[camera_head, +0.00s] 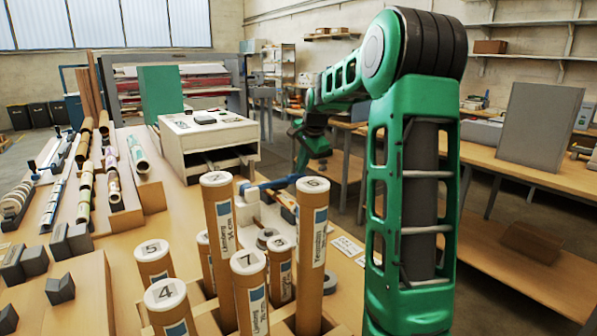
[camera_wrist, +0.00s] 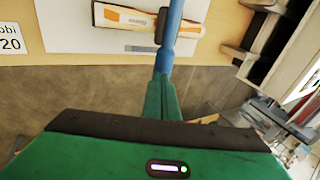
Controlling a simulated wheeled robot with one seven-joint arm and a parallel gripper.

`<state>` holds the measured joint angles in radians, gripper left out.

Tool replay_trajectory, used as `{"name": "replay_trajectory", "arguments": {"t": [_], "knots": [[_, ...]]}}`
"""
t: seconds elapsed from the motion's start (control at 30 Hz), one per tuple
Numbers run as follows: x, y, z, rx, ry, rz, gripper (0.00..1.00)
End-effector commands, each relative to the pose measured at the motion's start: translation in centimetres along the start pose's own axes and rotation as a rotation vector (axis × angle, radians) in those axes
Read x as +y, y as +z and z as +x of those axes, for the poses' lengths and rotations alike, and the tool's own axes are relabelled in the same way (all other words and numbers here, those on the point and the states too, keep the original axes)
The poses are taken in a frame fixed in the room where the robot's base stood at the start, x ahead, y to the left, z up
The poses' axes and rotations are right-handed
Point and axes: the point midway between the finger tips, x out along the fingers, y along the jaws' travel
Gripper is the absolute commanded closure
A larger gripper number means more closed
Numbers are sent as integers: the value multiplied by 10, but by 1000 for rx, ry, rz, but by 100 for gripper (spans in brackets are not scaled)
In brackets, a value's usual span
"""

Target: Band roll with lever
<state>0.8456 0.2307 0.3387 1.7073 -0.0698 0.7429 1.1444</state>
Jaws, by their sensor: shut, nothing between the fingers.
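In the wrist view a white roll with orange print (camera_wrist: 135,18) lies across a white base plate (camera_wrist: 100,42). A blue lever (camera_wrist: 174,18) reaches over it, with a dark piece (camera_wrist: 161,26) against or just above the roll. My gripper (camera_wrist: 162,78) is shut, its green fingers in line with the near end of the blue bar; I cannot tell whether they touch. In the head view the blue lever (camera_head: 272,184) lies low behind the standing tubes, and my gripper (camera_head: 316,146) is above and right of it, its tips unclear.
Tall numbered cardboard tubes (camera_head: 219,215) stand in front of the lever. A white machine (camera_head: 208,135) stands behind it on the wooden table (camera_head: 95,240). Rolls lie in rows at the left. My arm fills the right middle. An aisle lies beyond the table.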

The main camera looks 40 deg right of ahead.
Motion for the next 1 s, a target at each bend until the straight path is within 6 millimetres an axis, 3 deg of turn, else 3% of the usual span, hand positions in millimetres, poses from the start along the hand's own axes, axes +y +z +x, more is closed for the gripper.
{"name": "replay_trajectory", "arguments": {"t": [0.3, 0.5, 0.7, 1.0], "knots": [[-6, -5, -70, 7, -11, -4, 100], [-6, -8, -103, 6, -11, -5, 100], [-6, -9, -118, 5, -10, -3, 100], [-6, -9, -120, 5, -10, -4, 100]]}}
